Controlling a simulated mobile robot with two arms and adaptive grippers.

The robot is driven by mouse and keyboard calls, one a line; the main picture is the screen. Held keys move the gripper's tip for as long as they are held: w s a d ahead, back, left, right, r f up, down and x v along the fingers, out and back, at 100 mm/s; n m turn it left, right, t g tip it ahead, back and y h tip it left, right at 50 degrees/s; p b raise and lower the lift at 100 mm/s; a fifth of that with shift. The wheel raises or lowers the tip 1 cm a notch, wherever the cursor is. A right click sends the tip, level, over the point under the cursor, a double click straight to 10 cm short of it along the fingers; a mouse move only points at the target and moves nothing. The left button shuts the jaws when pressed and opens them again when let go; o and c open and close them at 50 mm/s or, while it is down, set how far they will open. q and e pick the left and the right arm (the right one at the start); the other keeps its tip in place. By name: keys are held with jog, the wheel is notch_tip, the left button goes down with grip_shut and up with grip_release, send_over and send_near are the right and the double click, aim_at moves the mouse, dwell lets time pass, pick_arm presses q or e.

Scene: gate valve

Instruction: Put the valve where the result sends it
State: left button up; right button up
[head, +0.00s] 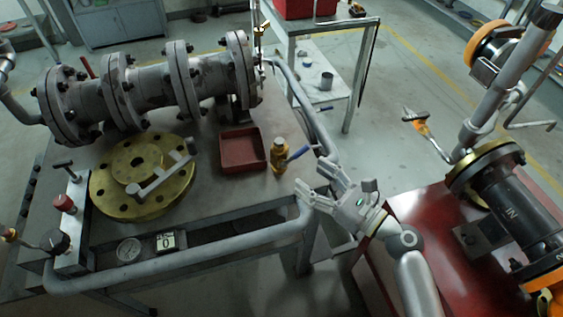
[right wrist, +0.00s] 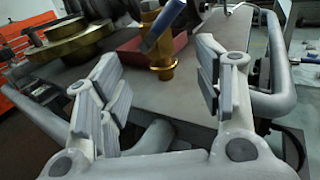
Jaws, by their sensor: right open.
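A small brass valve (head: 280,157) with a blue lever handle stands upright on the grey bench (head: 215,200), just right of a shallow red tray (head: 243,167). My right gripper (head: 316,180) is open and empty at the bench's right edge, lower right of the valve and apart from it. In the right wrist view, the valve (right wrist: 163,62) stands ahead, between the two open fingers (right wrist: 160,88). A round gauge (head: 129,250) and a small display (head: 166,241) reading 0 are on the bench's front. My left gripper is not in view.
A brass flange (head: 125,195) with a grey bar lies left of the tray. A flanged pipe (head: 150,85) spans the bench's back. A grey tube rail (head: 180,264) borders the front and right. A red table (head: 425,215) with a black pipe assembly (head: 515,205) stands right.

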aim_at(281, 157)
jog(key=x, duration=0.4)
jog(key=shift+w+r+p, duration=0.1)
jog(key=shift+w+p, duration=0.1)
jog(key=shift+p, duration=0.1)
jog(key=x, duration=0.6)
jog(key=shift+s+a+f, duration=0.2)
jog(key=shift+a+f, duration=0.05)
jog(key=shift+f, duration=0.1)
jog(key=shift+r, duration=0.1)
grip_shut()
